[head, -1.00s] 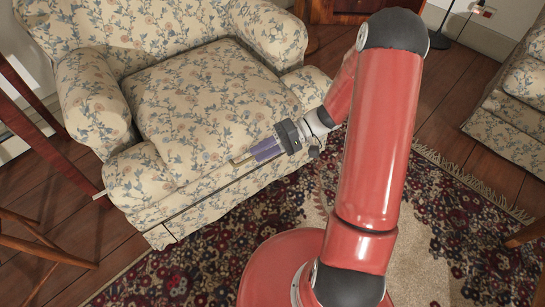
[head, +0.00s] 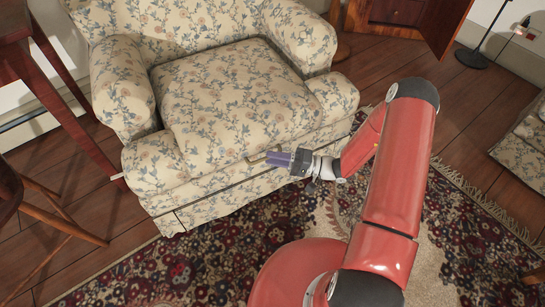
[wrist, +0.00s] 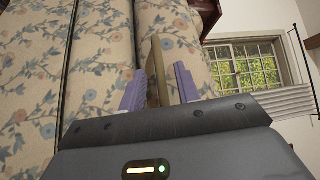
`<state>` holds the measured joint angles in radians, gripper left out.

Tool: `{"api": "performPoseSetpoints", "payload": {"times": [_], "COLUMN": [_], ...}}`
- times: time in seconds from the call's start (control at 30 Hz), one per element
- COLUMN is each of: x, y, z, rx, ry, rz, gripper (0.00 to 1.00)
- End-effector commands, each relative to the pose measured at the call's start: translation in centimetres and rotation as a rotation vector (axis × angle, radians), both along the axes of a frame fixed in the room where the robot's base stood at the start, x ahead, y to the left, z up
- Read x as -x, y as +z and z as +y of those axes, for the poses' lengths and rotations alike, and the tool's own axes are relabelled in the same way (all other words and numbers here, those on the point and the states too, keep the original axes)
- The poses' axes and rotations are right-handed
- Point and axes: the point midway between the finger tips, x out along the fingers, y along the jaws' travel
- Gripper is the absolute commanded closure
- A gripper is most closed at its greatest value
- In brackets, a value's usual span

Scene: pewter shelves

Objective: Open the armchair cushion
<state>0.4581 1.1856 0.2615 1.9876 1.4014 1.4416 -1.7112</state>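The armchair (head: 140,172) has cream floral fabric, and its thick seat cushion (head: 225,95) lies flat between the two arms. A thin tan bar (head: 258,157), like a handle, shows at the cushion's front edge. My gripper (head: 278,159) reaches in from the right, with its purple fingers at this bar. In the wrist view the tan bar (wrist: 160,72) stands between the two fingers, and floral fabric lies behind and to the left. The fingers are close to the bar on both sides; whether they press on it cannot be told.
A patterned rug (head: 195,262) covers the floor before the armchair. A wooden table leg (head: 70,115) and a chair (head: 45,218) stand at left. A wooden cabinet (head: 405,12) and lamp base (head: 470,58) are at the back right. More floral upholstery (head: 525,150) is at the right edge.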

Motion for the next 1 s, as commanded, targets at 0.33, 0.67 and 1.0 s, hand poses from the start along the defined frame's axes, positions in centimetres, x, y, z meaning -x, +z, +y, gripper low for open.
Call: {"api": "performPoseSetpoints", "payload": {"times": [0.33, 0.67, 1.0], "x": [-0.15, -0.14, -0.12], "y": [0.13, 0.12, 0.48], "z": [0.98, 0.95, 0.95], "rx": [0.000, 0.000, 0.000], "ry": [0.000, 0.001, 0.001], "rz": [0.001, 0.001, 0.001], "gripper": [0.67, 1.00, 1.00]}}
